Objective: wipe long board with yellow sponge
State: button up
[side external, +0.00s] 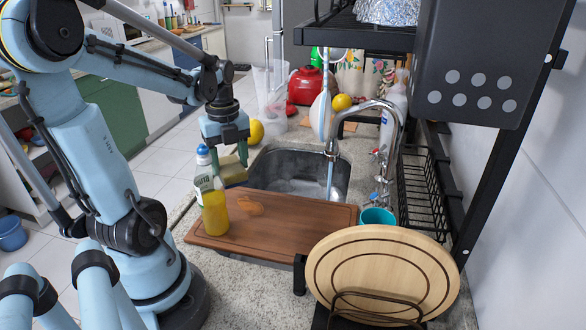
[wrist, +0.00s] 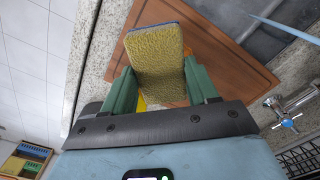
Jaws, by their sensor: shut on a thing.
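My gripper (side external: 228,158) points down over the far left part of the counter, beyond the long board. Its green fingers are shut on a yellow sponge (side external: 233,172), which also fills the middle of the wrist view (wrist: 157,63) between the fingers. The sponge has a blue edge. The long brown wooden board (side external: 290,217) lies across the near part of the sink, with an orange-brown stain (side external: 250,204) on it. In the wrist view the board (wrist: 203,42) shows behind the sponge. I cannot tell whether the sponge touches anything below.
A bottle of yellow liquid (side external: 213,200) stands upright at the board's left end, close to my gripper. The sink (side external: 300,165), tap (side external: 385,108), teal cup (side external: 377,217), round board (side external: 382,270) and black rack (side external: 425,200) surround the long board. Its middle is clear.

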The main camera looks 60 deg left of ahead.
jog(key=shift+f, duration=3.45)
jog(key=shift+w+d+f, duration=0.35)
jog(key=shift+w+f, duration=0.1)
jog(key=shift+f, duration=0.1)
jog(key=shift+w+d+r, duration=0.15)
jog(key=shift+w+d, duration=1.05)
jog(key=shift+w+d+r, duration=0.1)
jog(key=shift+w+d, duration=1.05)
jog(key=shift+d, duration=0.05)
jog(key=shift+s+a+r, duration=0.2)
jog(key=shift+s+a, duration=1.2)
jog(key=shift+s+a+r, duration=0.15)
jog(key=shift+s+a, duration=1.2)
jog(key=shift+s, duration=0.05)
jog(key=shift+r, duration=3.45)
jog(key=w+d+r+m, duration=0.1)
jog(key=w+d+m, duration=0.25)
jog(key=d, duration=0.35)
jog(key=w+d+m, duration=0.3)
jog(key=d+m, duration=0.2)
jog(key=d, duration=0.2)
jog(key=shift+s+d+f, duration=0.1)
jog(key=shift+f, duration=4.35)
